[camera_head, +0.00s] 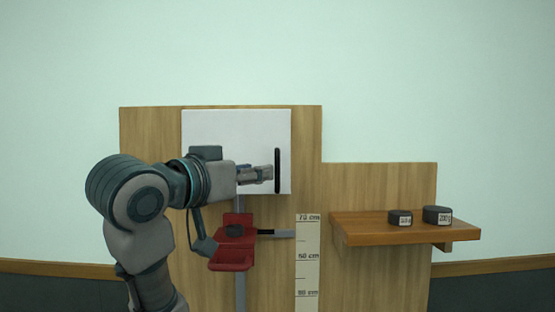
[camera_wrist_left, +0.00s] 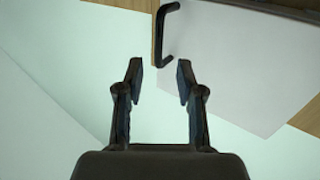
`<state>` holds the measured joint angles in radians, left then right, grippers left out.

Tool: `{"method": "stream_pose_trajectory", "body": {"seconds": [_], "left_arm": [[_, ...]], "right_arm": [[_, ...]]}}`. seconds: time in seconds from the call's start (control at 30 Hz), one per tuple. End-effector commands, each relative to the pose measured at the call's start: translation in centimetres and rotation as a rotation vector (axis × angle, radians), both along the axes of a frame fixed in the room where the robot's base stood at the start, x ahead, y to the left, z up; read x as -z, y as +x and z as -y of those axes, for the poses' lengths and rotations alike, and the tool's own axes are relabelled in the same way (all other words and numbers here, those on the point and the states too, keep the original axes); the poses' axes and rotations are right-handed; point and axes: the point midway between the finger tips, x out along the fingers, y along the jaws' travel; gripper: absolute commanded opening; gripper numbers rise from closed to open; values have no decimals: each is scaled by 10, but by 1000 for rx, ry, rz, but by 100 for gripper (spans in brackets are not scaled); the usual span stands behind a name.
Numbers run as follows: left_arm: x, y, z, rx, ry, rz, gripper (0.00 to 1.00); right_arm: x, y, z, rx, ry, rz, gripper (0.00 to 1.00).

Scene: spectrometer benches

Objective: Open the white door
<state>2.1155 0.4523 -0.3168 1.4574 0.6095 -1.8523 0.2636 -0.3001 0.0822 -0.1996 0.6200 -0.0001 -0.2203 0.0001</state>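The white door (camera_head: 215,130) is a flat panel on the upper part of a wooden board and looks shut. Its black vertical handle (camera_head: 278,170) is near the door's right edge. My left gripper (camera_head: 270,173) is in front of the door, just left of the handle in the head view. In the left wrist view the gripper (camera_wrist_left: 159,70) has its two fingers apart with nothing between them. There the handle (camera_wrist_left: 163,35) lies beyond the fingertips, and the white door (camera_wrist_left: 235,70) fills the right side. My right gripper is not in view.
A red carriage (camera_head: 235,257) on a vertical rail is below the door, with a scale strip (camera_head: 307,265) to its right. A wooden shelf (camera_head: 385,229) at the right bears two dark labelled weights, a smaller one (camera_head: 399,217) and a larger one (camera_head: 436,215).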

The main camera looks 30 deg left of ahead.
Motion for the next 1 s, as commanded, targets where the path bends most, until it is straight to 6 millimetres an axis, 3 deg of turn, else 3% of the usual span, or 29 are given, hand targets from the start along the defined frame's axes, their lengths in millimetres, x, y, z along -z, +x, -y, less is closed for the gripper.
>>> {"method": "stream_pose_trajectory", "body": {"seconds": [0.1, 0.33, 0.5, 0.77, 0.8, 0.93, 1.0], "left_arm": [[-2, 28, 1, -1, 0, -3, 37], [-2, 67, 3, 0, 0, -2, 37], [-1, 79, 3, 0, 0, 1, 37], [0, 81, 3, 0, 1, 1, 37], [0, 81, 3, 0, 1, 1, 35], [0, 81, 3, 0, 1, 1, 2], [0, 81, 3, -1, 0, 0, 0]], "right_arm": [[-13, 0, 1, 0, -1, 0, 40], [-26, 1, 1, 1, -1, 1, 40], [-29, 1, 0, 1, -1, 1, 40], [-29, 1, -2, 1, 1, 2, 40], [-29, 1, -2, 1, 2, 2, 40], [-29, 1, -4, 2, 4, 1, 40], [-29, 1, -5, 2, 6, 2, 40]]}}
